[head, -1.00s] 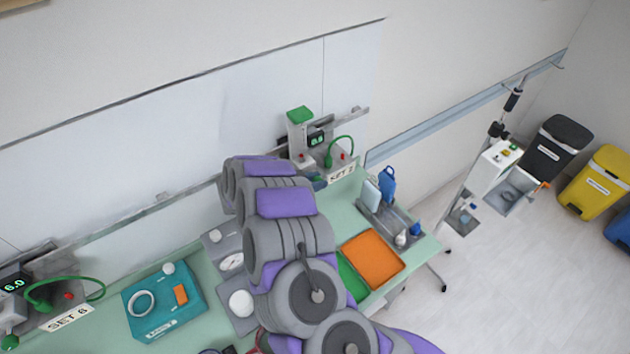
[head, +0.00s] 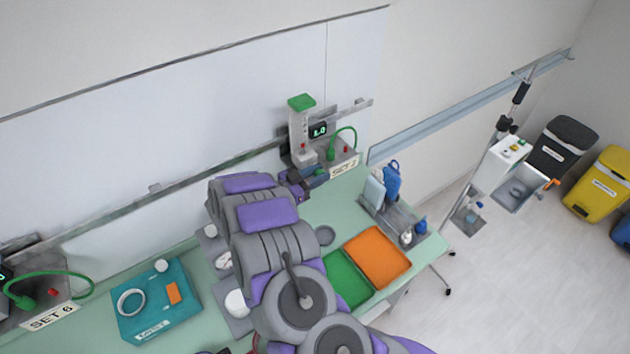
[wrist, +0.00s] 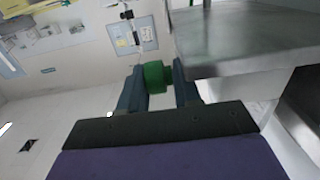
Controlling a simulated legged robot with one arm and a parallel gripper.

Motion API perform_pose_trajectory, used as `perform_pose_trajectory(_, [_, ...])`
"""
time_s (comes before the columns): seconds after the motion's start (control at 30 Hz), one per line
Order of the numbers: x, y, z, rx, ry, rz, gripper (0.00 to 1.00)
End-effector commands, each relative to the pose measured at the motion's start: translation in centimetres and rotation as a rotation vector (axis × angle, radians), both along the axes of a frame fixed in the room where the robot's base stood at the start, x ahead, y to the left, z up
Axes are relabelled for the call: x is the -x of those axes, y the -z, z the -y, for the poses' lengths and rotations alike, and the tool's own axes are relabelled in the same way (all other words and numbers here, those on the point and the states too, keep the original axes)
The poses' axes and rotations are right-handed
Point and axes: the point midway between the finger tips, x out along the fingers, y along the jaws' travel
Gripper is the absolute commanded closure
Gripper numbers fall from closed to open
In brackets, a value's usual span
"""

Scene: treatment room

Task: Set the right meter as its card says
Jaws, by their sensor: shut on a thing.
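The card (head: 344,168) below appears to say SET 2. In the head view my gripper (head: 316,178) is at the meter's lower front, and the knob is hidden there.
The left meter's base (head: 40,295) has a SET 6 card (head: 52,316). A teal tray (head: 150,328), an orange tray (head: 379,262), a green tray (head: 347,282) and a bottle rack (head: 392,225) are on the table. A grey metal surface (wrist: 235,45) is close beside my gripper.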

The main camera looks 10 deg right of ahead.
Motion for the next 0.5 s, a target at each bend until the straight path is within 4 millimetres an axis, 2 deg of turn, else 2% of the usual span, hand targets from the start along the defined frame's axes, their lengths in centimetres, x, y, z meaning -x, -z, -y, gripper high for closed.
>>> perform_pose_trajectory(0.2, [0.10, 0.25, 0.13, 0.109, 0.006, 0.045, 0.98])
perform_pose_trajectory(0.5, [0.11, 0.02, 0.07, 0.171, 0.005, 0.071, 0.98])
